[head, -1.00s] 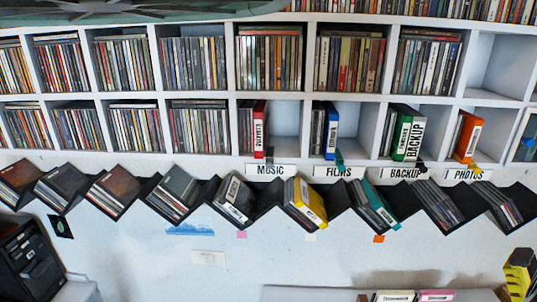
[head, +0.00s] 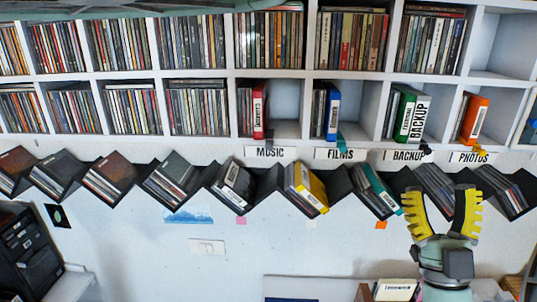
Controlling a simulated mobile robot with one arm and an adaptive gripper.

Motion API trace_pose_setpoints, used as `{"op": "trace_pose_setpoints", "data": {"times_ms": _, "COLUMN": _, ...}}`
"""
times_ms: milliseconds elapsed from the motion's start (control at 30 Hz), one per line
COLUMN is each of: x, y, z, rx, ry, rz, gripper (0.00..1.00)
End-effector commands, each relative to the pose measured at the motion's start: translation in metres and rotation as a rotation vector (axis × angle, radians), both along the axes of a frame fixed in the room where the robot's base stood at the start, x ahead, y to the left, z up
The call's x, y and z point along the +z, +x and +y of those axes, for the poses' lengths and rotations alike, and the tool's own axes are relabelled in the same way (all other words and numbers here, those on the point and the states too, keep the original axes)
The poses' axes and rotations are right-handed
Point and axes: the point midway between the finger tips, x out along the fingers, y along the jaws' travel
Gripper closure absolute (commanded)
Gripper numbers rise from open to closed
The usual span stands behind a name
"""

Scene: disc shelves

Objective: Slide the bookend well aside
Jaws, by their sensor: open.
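My gripper (head: 440,194) is at the lower right, its two yellow ribbed fingers spread and pointing up, with nothing between them. It shows in front of the zigzag black rack, below the BACKUP and PHOTOS labels. I cannot tell for sure which thing is the bookend. Small coloured pieces stand at the compartment fronts: a teal one (head: 341,140) by the blue case (head: 332,112), a black one (head: 425,149) by the green case (head: 402,112), and an orange one (head: 476,144) by the orange case (head: 473,118). The gripper is apart from them.
White cubby shelves (head: 233,75) packed with discs fill the top. The MUSIC compartment (head: 285,128) has free room right of its red case (head: 259,110). The black zigzag rack (head: 210,188) holds tilted cases below. A black tower (head: 28,255) stands at the lower left.

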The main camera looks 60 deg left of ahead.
Motion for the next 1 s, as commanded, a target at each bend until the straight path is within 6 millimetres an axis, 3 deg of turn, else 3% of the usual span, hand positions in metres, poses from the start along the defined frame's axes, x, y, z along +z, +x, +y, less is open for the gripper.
{"op": "trace_pose_setpoints", "data": {"times_ms": 33, "x": -0.023, "y": -0.003, "z": 0.033, "rx": 0.097, "ry": -0.067, "rz": 0.068, "gripper": 0.50}}
{"op": "trace_pose_setpoints", "data": {"times_ms": 100, "x": -0.045, "y": -0.004, "z": 0.070, "rx": 0.184, "ry": -0.157, "rz": 0.173, "gripper": 0.50}}
{"op": "trace_pose_setpoints", "data": {"times_ms": 200, "x": -0.077, "y": -0.006, "z": 0.112, "rx": 0.253, "ry": -0.263, "rz": 0.319, "gripper": 0.50}}
{"op": "trace_pose_setpoints", "data": {"times_ms": 333, "x": -0.107, "y": -0.008, "z": 0.147, "rx": 0.268, "ry": -0.331, "rz": 0.481, "gripper": 0.50}}
{"op": "trace_pose_setpoints", "data": {"times_ms": 433, "x": -0.119, "y": -0.009, "z": 0.159, "rx": 0.242, "ry": -0.321, "rz": 0.576, "gripper": 0.50}}
{"op": "trace_pose_setpoints", "data": {"times_ms": 567, "x": -0.120, "y": -0.009, "z": 0.162, "rx": 0.203, "ry": -0.253, "rz": 0.658, "gripper": 0.50}}
{"op": "trace_pose_setpoints", "data": {"times_ms": 833, "x": -0.110, "y": -0.007, "z": 0.158, "rx": 0.172, "ry": -0.158, "rz": 0.710, "gripper": 0.50}}
{"op": "trace_pose_setpoints", "data": {"times_ms": 1000, "x": -0.099, "y": 0.004, "z": 0.168, "rx": 0.172, "ry": -0.155, "rz": 0.706, "gripper": 0.50}}
